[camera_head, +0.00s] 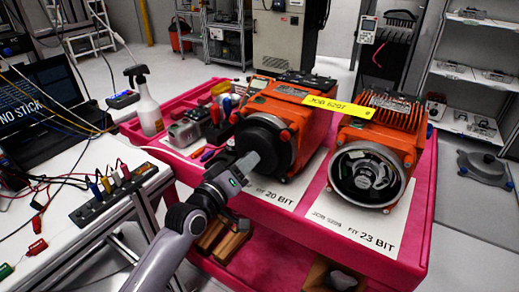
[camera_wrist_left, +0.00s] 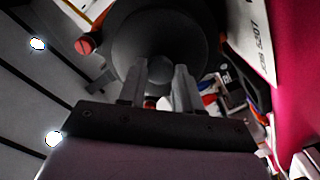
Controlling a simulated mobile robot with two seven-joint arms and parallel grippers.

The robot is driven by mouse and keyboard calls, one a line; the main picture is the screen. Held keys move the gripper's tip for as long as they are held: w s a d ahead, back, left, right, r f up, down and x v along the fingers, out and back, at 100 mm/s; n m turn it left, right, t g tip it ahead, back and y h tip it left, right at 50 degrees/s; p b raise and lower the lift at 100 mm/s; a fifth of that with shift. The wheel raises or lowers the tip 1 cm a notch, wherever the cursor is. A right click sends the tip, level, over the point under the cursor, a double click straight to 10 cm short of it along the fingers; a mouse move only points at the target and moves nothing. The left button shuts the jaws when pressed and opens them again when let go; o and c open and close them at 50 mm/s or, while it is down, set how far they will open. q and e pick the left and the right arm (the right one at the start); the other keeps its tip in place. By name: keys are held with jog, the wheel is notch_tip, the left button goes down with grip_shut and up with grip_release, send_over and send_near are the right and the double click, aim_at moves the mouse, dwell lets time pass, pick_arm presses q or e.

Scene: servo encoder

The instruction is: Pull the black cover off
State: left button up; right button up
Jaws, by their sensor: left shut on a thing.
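The black cover (camera_head: 268,143) is a round dark cap on the front of the left orange motor (camera_head: 287,103). It appears seated on the motor. My left gripper (camera_head: 248,163) meets the cover's front from the lower left. In the left wrist view its two fingers (camera_wrist_left: 158,88) are shut on a small round knob in the middle of the cover (camera_wrist_left: 165,32). The fingertips partly hide the knob. My right gripper does not show.
A second orange motor (camera_head: 380,135) with an open round front stands to the right on the pink cart (camera_head: 408,225). A yellow tag (camera_head: 338,107) lies across both motors. A spray bottle (camera_head: 146,103) and tools stand left. A white workbench (camera_head: 75,190) is at the left.

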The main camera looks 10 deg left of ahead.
pick_arm(q)
jog(key=shift+p+v, duration=0.75)
jog(key=shift+v, duration=0.55)
jog(key=shift+s+r, duration=0.1)
jog(key=p+v, duration=0.2)
jog(key=v, duration=0.4)
jog(key=shift+p, duration=0.4)
jog(key=shift+r, duration=0.1)
